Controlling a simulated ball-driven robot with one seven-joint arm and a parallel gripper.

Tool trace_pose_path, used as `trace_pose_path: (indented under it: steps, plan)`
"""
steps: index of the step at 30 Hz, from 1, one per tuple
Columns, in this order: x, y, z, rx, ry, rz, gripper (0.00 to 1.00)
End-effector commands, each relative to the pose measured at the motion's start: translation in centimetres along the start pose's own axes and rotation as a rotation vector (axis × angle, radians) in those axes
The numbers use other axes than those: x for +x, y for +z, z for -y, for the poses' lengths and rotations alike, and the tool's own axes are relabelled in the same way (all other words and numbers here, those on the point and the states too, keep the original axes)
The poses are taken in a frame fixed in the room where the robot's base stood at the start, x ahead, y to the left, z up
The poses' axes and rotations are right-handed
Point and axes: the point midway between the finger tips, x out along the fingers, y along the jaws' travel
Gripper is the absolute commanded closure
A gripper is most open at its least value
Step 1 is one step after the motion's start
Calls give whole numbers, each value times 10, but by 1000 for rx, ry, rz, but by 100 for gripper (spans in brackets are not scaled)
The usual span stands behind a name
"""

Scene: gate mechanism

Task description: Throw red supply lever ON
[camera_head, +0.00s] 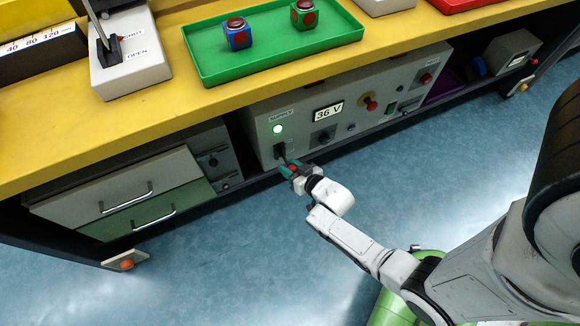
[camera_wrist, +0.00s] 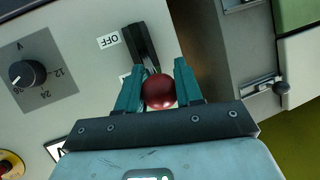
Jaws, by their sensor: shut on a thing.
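The red supply lever's round red knob (camera_wrist: 158,91) sits between the two teal fingers of my gripper (camera_wrist: 160,88) in the wrist view. The gripper is shut on it. The lever's black housing (camera_wrist: 141,45) lies just beyond the knob, with an OFF label (camera_wrist: 108,40) beside it; a second label is mostly hidden by a finger. In the head view my gripper (camera_head: 291,168) is at the lower left of the grey supply panel (camera_head: 263,148). The lever is mostly covered there. The green supply lamp (camera_head: 278,129) is lit, and the display (camera_head: 328,112) reads 36 V.
A rotary dial (camera_wrist: 27,74) is left of the lever in the wrist view. The yellow bench top (camera_head: 150,125) overhangs the panel, bearing a green tray (camera_head: 215,75) with two cubes. Drawers (camera_head: 118,190) stand left of the panel. Blue floor in front is open.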

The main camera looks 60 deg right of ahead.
Motion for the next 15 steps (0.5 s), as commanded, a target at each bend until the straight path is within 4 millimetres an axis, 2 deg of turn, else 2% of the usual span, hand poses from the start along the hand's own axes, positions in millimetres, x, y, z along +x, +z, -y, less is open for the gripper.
trace_pose_path:
  steps: [1, 3, 4, 11, 15]
  plan:
    - [5, -10, 2, -2, -5, -22, 100]
    - [5, -10, 2, -1, -4, -22, 100]
    - [5, -10, 2, -1, -4, -22, 64]
    - [3, -7, 2, 0, -3, -14, 42]
    - [3, -5, 1, 0, -2, -10, 40]
